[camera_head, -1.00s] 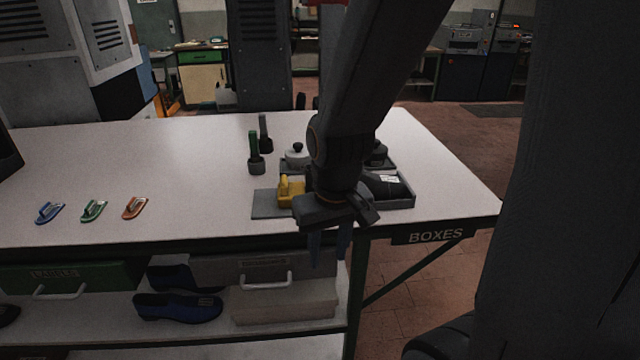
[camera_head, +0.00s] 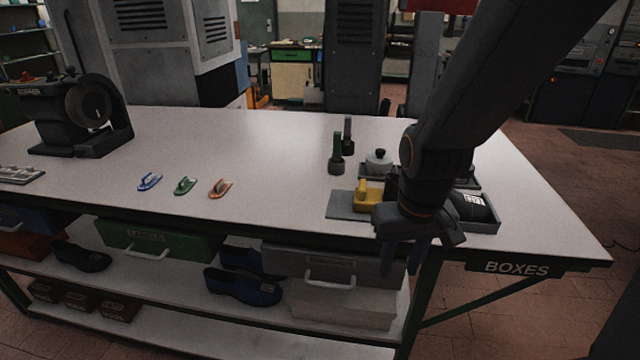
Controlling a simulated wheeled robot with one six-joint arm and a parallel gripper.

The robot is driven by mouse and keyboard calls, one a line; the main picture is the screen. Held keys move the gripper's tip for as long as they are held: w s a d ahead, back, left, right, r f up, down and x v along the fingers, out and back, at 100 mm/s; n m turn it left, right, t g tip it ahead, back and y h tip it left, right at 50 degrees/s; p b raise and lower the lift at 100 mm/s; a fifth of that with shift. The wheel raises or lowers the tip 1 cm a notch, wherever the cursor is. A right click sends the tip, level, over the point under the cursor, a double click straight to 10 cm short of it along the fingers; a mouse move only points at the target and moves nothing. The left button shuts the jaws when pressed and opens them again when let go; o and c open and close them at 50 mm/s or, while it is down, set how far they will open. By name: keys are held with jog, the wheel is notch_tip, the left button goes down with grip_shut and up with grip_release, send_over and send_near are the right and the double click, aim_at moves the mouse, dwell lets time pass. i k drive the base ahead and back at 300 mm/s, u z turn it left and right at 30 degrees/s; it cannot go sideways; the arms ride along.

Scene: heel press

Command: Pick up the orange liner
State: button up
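The orange liner (camera_head: 221,188) lies flat on the white table (camera_head: 270,140). It is the rightmost of a row of three, with a green liner (camera_head: 186,185) and a blue liner (camera_head: 149,181) to its left. My gripper (camera_head: 402,262) hangs in front of the table's front edge, to the right of the orange liner and well apart from it. Its two fingers point down with a gap between them and nothing visible in it.
A yellow object (camera_head: 367,196) on a grey plate, a lidded pot (camera_head: 378,161) and a tray with a dark shoe (camera_head: 468,207) stand near my arm. Two upright tools (camera_head: 336,158) stand behind. A dark machine (camera_head: 78,115) stands far left. The table around the liners is clear.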

aim_at(219, 189)
jog(key=u, duration=0.5)
jog(key=k, duration=0.6)
jog(key=u, duration=1.3)
jog(key=i, duration=1)
jog(key=z, duration=0.3)
jog(key=i, duration=0.55)
jog(key=z, duration=0.95)
jog(key=i, duration=0.3)
jog(key=z, duration=0.3)
